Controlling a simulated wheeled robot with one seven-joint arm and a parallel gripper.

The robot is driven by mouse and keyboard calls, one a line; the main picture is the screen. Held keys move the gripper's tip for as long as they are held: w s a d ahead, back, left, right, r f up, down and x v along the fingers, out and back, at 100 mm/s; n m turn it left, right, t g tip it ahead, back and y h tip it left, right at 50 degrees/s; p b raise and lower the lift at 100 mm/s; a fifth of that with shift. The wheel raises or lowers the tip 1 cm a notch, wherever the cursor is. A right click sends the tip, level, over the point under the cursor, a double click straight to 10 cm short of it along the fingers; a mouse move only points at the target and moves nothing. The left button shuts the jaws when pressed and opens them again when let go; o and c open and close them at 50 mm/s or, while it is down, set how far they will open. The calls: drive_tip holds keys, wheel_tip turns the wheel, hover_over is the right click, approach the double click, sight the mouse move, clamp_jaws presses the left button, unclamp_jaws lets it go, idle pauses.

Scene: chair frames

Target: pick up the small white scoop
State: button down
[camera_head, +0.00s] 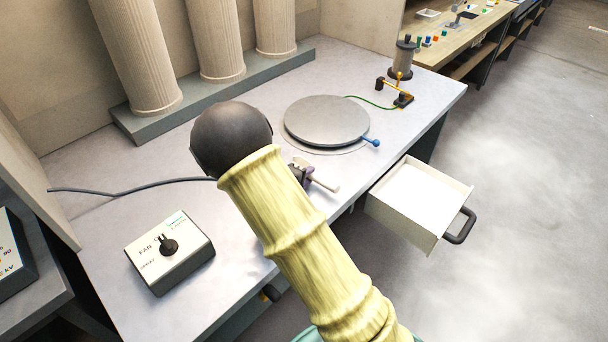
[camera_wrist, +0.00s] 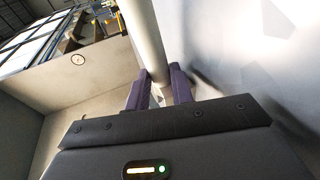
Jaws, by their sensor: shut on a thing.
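The small white scoop (camera_head: 326,184) shows in the head view as a pale rod sticking out to the lower right of my gripper (camera_head: 309,173). My gripper is over the grey bench, just below the round plate, and my arm hides part of it. In the wrist view the purple fingers of my gripper (camera_wrist: 156,84) are shut on either side of the scoop's pale shaft (camera_wrist: 147,42). The shaft runs up and away from the fingers. The scoop's bowl is not clear in either view. I cannot tell whether the scoop touches the bench.
A round grey plate (camera_head: 326,119) with a blue-tipped rod (camera_head: 372,142) lies behind my gripper. An open white drawer (camera_head: 419,197) juts out at the right. A fan control box (camera_head: 170,250) and a black cable (camera_head: 130,189) are at the left. Columns (camera_head: 215,40) stand at the back.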

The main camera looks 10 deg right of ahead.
drive_tip(key=shift+s+a+r, duration=0.1)
drive_tip(key=shift+a+r, duration=0.05)
drive_tip(key=shift+r, duration=0.35)
wheel_tip(320, 180, up, 17)
drive_tip(key=p, duration=0.4)
